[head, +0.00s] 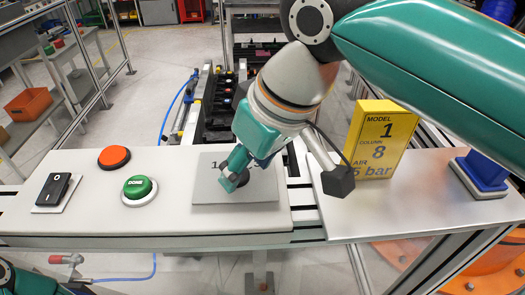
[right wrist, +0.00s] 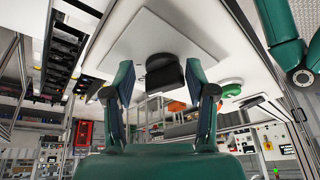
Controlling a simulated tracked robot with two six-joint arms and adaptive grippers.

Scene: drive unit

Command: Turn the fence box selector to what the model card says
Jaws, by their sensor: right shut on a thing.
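The selector plate (head: 265,188) is a grey square on the white worktop, with a "1" at its upper left; its other marks are mostly covered by my gripper. My right gripper (head: 238,176) reaches down onto the plate and is shut on the black selector knob (right wrist: 165,77). In the right wrist view its fingers (right wrist: 162,92) stand on both sides of the knob. The knob's pointing direction is hidden. The yellow model card (head: 384,140) stands upright to the right and reads MODEL 1, COLUMN 8, AIR, with a partly covered "bar" line. My left gripper is not seen.
Left of the plate are a green DONE button (head: 139,188), an orange-red button (head: 114,157) and a black rocker switch (head: 55,189). A blue block (head: 482,172) stands at the far right. A dark rack (head: 222,105) lies behind the worktop.

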